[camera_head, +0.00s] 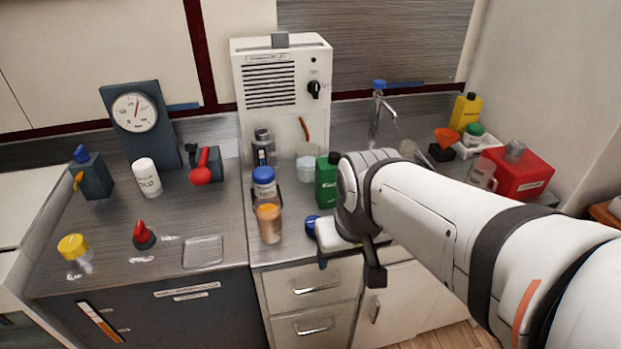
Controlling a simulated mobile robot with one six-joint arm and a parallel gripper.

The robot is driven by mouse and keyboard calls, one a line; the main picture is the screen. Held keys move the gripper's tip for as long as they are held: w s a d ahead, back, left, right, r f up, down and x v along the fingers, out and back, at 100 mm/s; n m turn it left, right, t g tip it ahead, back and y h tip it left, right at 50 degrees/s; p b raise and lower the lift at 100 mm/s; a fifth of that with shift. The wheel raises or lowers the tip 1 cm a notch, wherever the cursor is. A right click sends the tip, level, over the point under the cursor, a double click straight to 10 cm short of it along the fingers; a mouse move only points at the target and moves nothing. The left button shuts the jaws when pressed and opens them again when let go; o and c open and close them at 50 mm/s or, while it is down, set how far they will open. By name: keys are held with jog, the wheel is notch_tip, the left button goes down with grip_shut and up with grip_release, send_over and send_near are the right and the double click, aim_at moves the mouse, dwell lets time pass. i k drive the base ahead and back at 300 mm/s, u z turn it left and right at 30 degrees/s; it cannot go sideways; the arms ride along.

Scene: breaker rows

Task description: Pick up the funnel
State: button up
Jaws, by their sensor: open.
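An orange funnel-like piece (446,137) is at the back right of the counter, just above a small black block (440,153). I take it to be the funnel; it is small in the picture, and I cannot tell if it rests on the block. My gripper (348,268) is open and points down at the counter's front edge, well to the left of and nearer than the funnel. Nothing shows between its fingers. My arm crosses the right of the view and hides part of the counter.
A green bottle (327,182), an orange-filled jar (268,222) and a blue-lidded jar (264,182) stand left of my gripper. A yellow bottle (465,112), a white tray (487,147) and a red box (522,174) crowd the funnel's right.

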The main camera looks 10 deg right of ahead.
aim_at(444, 145)
jog(key=z, duration=0.7)
jog(key=k, duration=1.1)
jog(key=z, duration=1.4)
jog(key=i, duration=1.55)
jog(key=u, duration=1.15)
jog(key=i, duration=0.85)
jog(key=u, duration=0.5)
jog(key=k, duration=0.95)
